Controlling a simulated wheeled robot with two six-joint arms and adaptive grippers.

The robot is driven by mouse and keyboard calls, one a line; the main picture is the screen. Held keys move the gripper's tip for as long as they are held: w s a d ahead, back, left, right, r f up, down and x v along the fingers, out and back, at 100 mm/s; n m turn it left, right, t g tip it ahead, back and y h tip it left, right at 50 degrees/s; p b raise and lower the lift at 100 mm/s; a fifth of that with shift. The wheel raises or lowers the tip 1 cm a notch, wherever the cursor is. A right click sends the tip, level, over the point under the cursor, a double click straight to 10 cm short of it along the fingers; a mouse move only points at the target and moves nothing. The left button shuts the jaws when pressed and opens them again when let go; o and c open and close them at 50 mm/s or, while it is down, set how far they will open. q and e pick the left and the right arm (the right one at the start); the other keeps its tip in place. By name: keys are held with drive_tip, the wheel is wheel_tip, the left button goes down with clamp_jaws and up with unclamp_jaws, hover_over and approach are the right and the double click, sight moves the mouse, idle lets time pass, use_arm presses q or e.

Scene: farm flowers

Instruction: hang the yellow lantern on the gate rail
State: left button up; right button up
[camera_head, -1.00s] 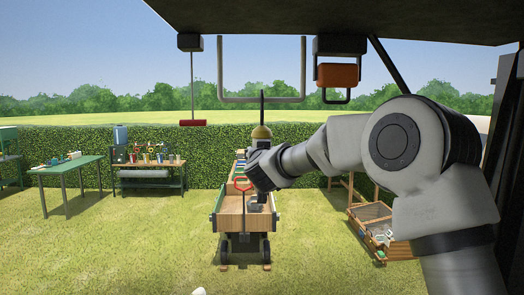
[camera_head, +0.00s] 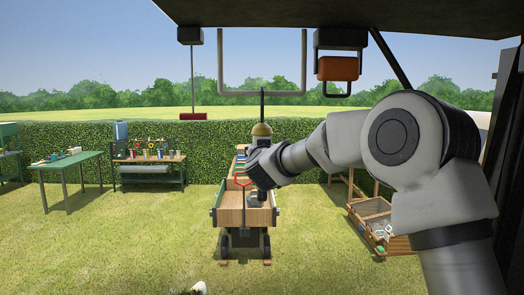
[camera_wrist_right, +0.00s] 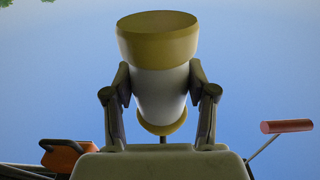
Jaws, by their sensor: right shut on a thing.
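The yellow lantern has a yellow cap (camera_head: 262,130) and a pale body, with a thin dark stem rising from the cap in the head view. My right gripper (camera_head: 260,152) is shut on it in mid-air. In the right wrist view, which looks upside down, my gripper's two fingers (camera_wrist_right: 163,95) flank the lantern's white body (camera_wrist_right: 160,88). Its wide yellow base is at the top of that picture. A grey U-shaped bar (camera_head: 262,94) shows overhead, behind the stem; I cannot tell whether it is the gate rail. My left gripper is out of view.
A red bar (camera_head: 192,116) hangs left of the U-shaped bar, and an orange block (camera_head: 338,68) in a dark bracket is to the right. Below stand a wooden cart (camera_head: 232,215), a green table (camera_head: 68,159) and a crate (camera_head: 400,243) on grass before a hedge.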

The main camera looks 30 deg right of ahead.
drive_tip(key=shift+f, duration=0.15)
drive_tip(key=o, duration=1.4)
